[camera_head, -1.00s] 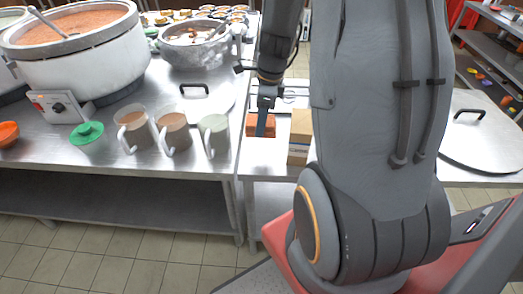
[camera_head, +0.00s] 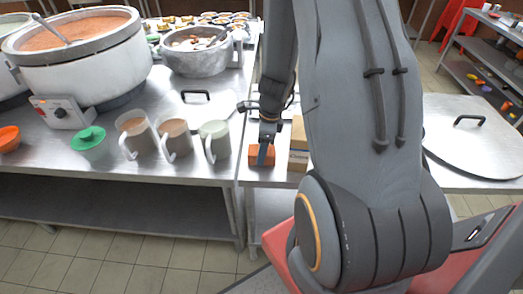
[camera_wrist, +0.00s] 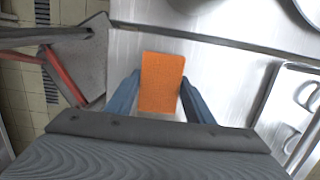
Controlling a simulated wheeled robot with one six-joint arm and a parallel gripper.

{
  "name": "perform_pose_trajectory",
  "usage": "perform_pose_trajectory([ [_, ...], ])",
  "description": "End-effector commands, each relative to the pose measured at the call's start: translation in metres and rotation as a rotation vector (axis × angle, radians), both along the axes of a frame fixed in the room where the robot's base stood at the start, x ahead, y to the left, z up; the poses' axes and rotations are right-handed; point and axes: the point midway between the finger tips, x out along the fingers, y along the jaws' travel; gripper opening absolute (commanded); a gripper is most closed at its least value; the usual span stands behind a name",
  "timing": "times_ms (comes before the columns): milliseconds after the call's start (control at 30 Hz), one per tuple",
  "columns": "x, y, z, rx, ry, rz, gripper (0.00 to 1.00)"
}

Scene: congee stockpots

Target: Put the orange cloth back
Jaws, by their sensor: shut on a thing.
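The orange cloth (camera_head: 262,154) is a small folded block near the front of the steel counter in the head view. In the wrist view the orange cloth (camera_wrist: 162,82) sits upright in the picture between two blue fingers. My gripper (camera_wrist: 160,100) is shut on it, one finger at each side. In the head view my gripper (camera_head: 265,152) points down at the cloth, and the arm hides part of the area behind. I cannot tell whether the cloth touches the counter.
A cardboard box (camera_head: 299,143) stands just right of the cloth. A large pot (camera_head: 85,60) and a smaller pot (camera_head: 195,52) are behind. A round lid (camera_head: 475,140) lies at right.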

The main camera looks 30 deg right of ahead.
Motion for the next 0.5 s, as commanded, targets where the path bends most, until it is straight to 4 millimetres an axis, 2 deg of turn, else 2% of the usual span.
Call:
perform_pose_trajectory([
  [67,-0.0007,0.0000,-0.0012,0.000,0.001,0.000,0.30],
  [100,-0.0008,0.0000,-0.0013,0.000,0.001,0.000,0.55],
  [167,-0.0008,0.0000,-0.0012,0.000,0.002,0.000,0.65],
  [500,-0.0004,-0.0002,0.0010,0.000,0.000,0.001,0.67],
])
